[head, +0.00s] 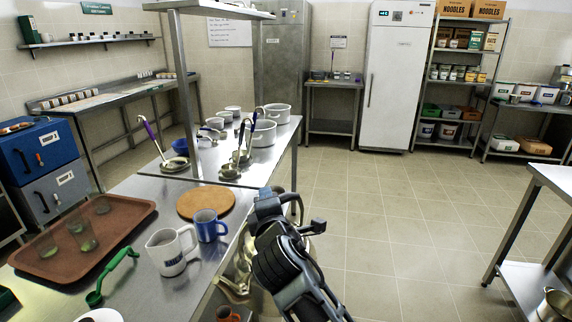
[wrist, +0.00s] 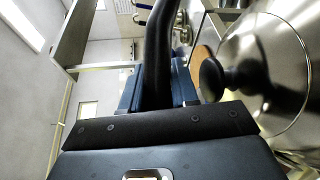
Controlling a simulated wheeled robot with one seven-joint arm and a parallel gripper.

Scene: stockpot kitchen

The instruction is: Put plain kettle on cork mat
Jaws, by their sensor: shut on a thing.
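The plain kettle (wrist: 275,65) is shiny steel with a black lid knob and fills the right of the wrist view. Its dark curved handle (wrist: 158,45) runs up between the blue fingers of my gripper (wrist: 157,88), which is shut on it. In the head view my arm covers most of the kettle; steel parts of it (head: 238,284) show beside the counter's right edge. The cork mat (head: 203,203), a round tan disc, lies bare on the counter, left of my gripper. A sliver of its edge also shows behind the knob in the wrist view (wrist: 199,60).
A white jug (head: 170,251) and a blue mug (head: 208,226) stand just in front of the mat. A brown tray (head: 128,215) with glasses and a green ladle (head: 110,277) lie further left. A post (head: 183,95) and pots stand behind. Open floor lies to the right.

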